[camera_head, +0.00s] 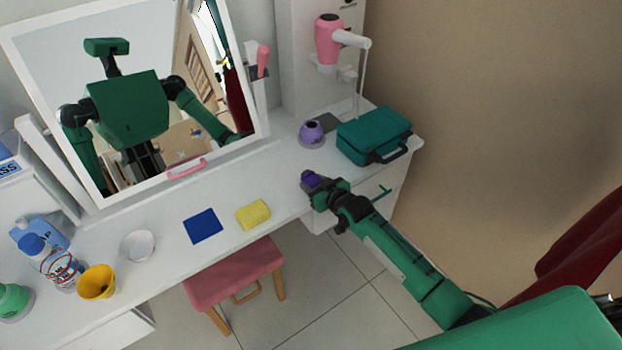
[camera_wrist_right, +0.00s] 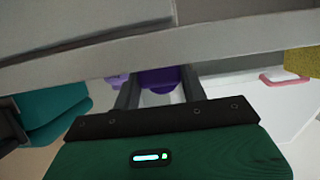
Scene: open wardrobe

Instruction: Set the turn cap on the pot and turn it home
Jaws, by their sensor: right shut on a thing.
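The turn cap (camera_head: 310,179) is dark purple and sits between the fingertips of my right gripper (camera_head: 316,186), which is shut on it near the front edge of the white dressing table. The cap also shows between the two fingers in the right wrist view (camera_wrist_right: 160,79). The pot (camera_head: 311,134) is lighter purple with a dark top and stands upright on the table, behind the gripper and apart from the cap. A bit of light purple, likely the pot, shows left of the fingers in the wrist view (camera_wrist_right: 116,80). My left gripper is out of view.
A teal case (camera_head: 374,136) stands right of the pot, with a dark flat patch (camera_head: 328,122) behind. A pink hair dryer (camera_head: 330,42) hangs above. A yellow sponge-like block (camera_head: 253,214) and a blue square (camera_head: 203,226) lie left. A pink stool (camera_head: 234,273) stands in front.

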